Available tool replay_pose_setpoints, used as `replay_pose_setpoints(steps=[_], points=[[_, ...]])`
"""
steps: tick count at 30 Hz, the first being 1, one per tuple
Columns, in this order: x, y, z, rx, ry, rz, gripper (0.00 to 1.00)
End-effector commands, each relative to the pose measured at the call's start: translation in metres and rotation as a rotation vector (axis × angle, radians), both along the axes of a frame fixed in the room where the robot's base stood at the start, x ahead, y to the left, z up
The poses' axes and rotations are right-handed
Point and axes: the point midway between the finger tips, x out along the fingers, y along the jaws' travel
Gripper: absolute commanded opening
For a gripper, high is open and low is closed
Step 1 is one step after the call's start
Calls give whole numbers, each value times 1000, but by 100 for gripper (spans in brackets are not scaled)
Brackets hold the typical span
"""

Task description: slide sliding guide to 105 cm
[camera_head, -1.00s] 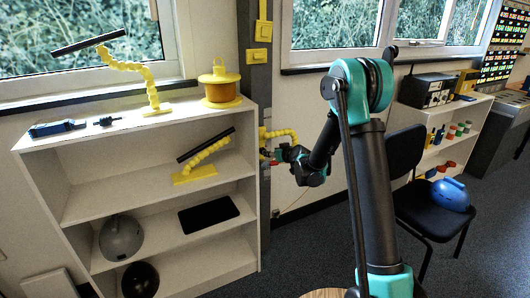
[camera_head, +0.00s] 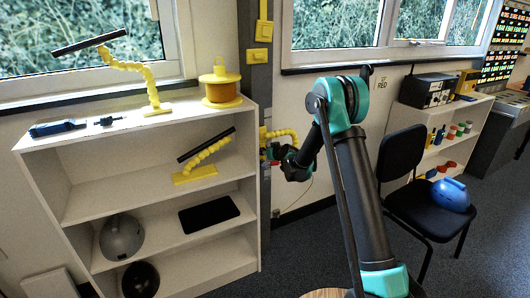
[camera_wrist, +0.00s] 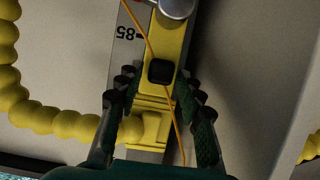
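The yellow sliding guide (camera_wrist: 172,45) sits on a grey rail (camera_wrist: 126,50) in the wrist view, with a black knob (camera_wrist: 161,71) and a round metal part at the top edge. An upside-down "85" shows on the rail beside it. My gripper (camera_wrist: 158,90) has its dark fingers apart, one each side of the knob; I see gaps beside the knob and cannot tell any contact with the guide. In the head view my gripper (camera_head: 272,152) is at the post beside the shelf, where the guide is mostly hidden.
A yellow segmented hose (camera_wrist: 45,118) joins a yellow block close to the left finger. A thin orange rope (camera_wrist: 148,38) crosses the guide and passes near the right finger. The white shelf (camera_head: 251,200) stands left of the post; a chair (camera_head: 402,160) stands right.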

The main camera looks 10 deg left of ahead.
Motion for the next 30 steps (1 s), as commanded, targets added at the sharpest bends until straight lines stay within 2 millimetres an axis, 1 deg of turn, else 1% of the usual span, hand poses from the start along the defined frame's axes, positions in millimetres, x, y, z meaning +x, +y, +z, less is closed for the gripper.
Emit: replay_pose_setpoints(steps=[1,6,8,17,20,23,25,30], points=[[0,0,0,0,0,0,27],[0,0,0,0,0,0,6],[0,0,0,0,0,0,0],[0,0,1,0,0,0,0],[0,0,6,0,0,0,0],[0,0,20,0,0,0,0],[0,0,33,0,0,-1,0],[-1,0,75,0,0,-1,0]])
